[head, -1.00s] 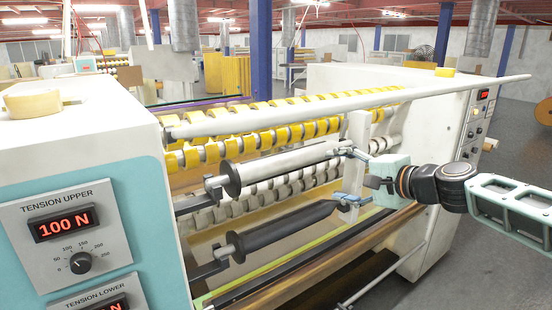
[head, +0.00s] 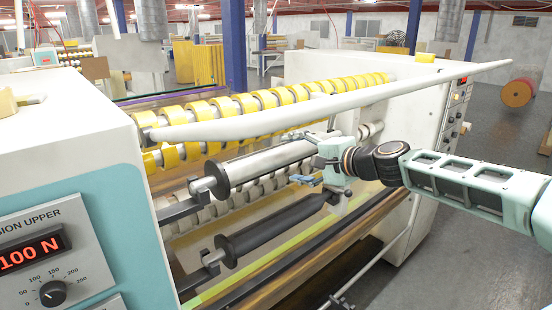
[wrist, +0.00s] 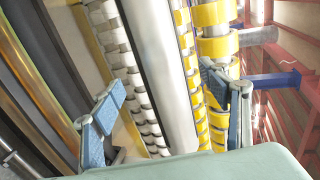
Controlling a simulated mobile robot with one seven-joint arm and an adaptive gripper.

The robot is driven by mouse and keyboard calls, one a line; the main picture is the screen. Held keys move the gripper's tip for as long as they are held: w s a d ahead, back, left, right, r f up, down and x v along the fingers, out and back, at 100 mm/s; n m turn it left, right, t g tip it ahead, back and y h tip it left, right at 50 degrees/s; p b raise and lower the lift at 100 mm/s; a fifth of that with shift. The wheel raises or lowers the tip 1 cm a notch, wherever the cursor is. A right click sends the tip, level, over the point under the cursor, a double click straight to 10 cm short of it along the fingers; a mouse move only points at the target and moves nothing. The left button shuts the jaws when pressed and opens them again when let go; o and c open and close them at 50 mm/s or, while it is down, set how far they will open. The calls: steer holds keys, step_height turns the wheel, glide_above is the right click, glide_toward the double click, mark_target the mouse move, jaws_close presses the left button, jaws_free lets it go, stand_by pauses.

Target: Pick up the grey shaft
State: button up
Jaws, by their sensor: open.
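The grey shaft (head: 270,163) is the upper, light grey cylinder on the machine, with a black disc at its left end. It also runs lengthwise through the middle of the wrist view (wrist: 165,65). My gripper (head: 298,158) is open beside the right part of this shaft, one finger above its level and one below. In the wrist view, the blue-padded fingers (wrist: 158,98) stand wide on either side of the shaft, with gaps and no visible contact. The shaft's right end is partly hidden behind my gripper in the head view.
A dark shaft (head: 275,228) lies below the grey one. A long white bar (head: 330,112) crosses above, in front of rows of yellow rings (head: 255,100). White machine housings stand left (head: 75,130) and right (head: 400,115). Open floor (head: 470,260) lies right.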

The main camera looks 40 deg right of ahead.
mark_target(283, 158)
steer(key=x, duration=0.4)
steer(key=shift+w+a+p, duration=0.15)
steer(key=shift+a+p, duration=0.15)
steer(key=shift+a, duration=0.1)
steer(key=shift+w+f, duration=0.2)
steer(key=shift+w, duration=0.25)
steer(key=c, duration=1.8)
steer(key=shift+o, duration=0.2)
steer(key=shift+r, duration=0.15)
